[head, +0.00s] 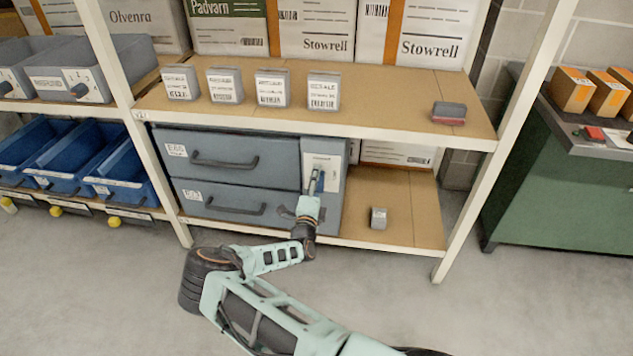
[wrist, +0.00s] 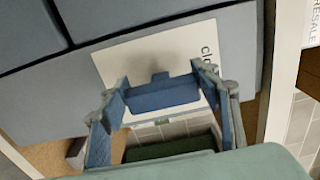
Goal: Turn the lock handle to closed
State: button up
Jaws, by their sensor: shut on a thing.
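A grey two-drawer cabinet (head: 240,172) stands on the lower shelf, with a pale label plate (head: 322,166) on its right-hand panel. The lock handle (head: 319,176) sticks out in front of this plate. In the wrist view, the blue handle (wrist: 160,92) spans between my fingers, before the white plate (wrist: 185,48), where part of a word beginning "clo" shows beyond the right finger. My gripper (head: 314,188) is shut on the handle. The fingers hide parts of the handle and plate, so its exact angle is hard to tell.
A small grey box (head: 378,218) stands on the lower shelf right of the cabinet. Several grey boxes (head: 272,88) line the shelf above. A white rack post (head: 508,120) rises at the right. The floor in front is clear around my arm.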

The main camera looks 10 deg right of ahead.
dwell(0.4)
jog(key=o, duration=1.2)
jog(key=shift+c, duration=0.2)
jog(key=v, duration=1.2)
